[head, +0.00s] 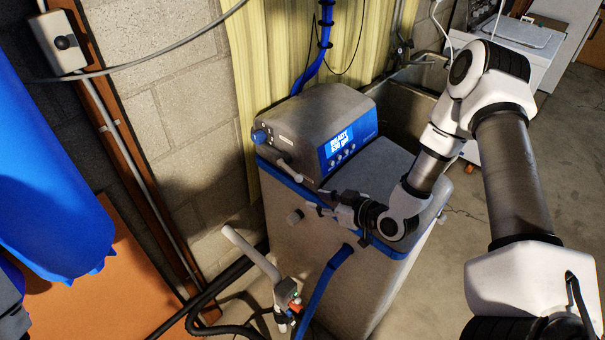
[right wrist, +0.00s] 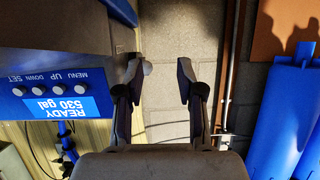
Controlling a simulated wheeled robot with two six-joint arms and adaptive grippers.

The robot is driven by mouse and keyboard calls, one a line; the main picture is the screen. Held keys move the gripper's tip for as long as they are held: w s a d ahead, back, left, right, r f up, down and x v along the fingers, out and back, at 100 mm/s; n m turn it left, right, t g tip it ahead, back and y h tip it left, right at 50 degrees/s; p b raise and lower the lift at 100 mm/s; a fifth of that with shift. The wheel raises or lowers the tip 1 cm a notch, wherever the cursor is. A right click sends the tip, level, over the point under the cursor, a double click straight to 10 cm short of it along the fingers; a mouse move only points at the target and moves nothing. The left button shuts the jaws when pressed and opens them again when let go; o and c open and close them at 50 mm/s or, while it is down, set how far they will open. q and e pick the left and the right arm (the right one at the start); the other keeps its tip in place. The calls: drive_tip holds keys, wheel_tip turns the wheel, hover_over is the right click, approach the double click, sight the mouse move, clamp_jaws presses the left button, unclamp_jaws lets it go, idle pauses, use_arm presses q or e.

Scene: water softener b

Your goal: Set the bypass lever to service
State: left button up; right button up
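A long grey lever-like handle (head: 250,252) slants down to a small valve body with red and green marks (head: 291,300), low in front of the softener cabinet (head: 330,235). I cannot tell for certain that this is the bypass lever. My right gripper (head: 317,200) is open, close to the cabinet's upper front edge, above and right of the long handle. In the right wrist view the gripper (right wrist: 160,68) shows nothing clearly held. My left gripper is not visible.
The control head (head: 318,118) reads READY 530 gal. Blue hose (head: 325,285) and black hose (head: 205,300) run near the valve. A block wall (head: 180,110) stands at left, with a large blue object (head: 50,190) before it. A sink (head: 412,95) is behind.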

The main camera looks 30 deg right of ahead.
sight(302, 179)
drive_tip(key=d+r, duration=0.1)
drive_tip(key=w+d+r+t, duration=0.1)
drive_tip(key=shift+w+r+m+b, duration=0.3)
drive_tip(key=shift+m+b, duration=0.1)
drive_tip(key=b+x, duration=0.4)
drive_tip(key=x, duration=0.3)
drive_tip(key=shift+a+b, duration=0.2)
drive_tip(key=shift+b, duration=0.1)
drive_tip(key=shift+w+r, duration=0.1)
drive_tip(key=shift+r, duration=0.05)
drive_tip(key=shift+c, duration=1)
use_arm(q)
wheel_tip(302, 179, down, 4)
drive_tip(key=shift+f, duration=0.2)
use_arm(e)
drive_tip(key=shift+r, duration=0.1)
drive_tip(key=c, duration=0.4)
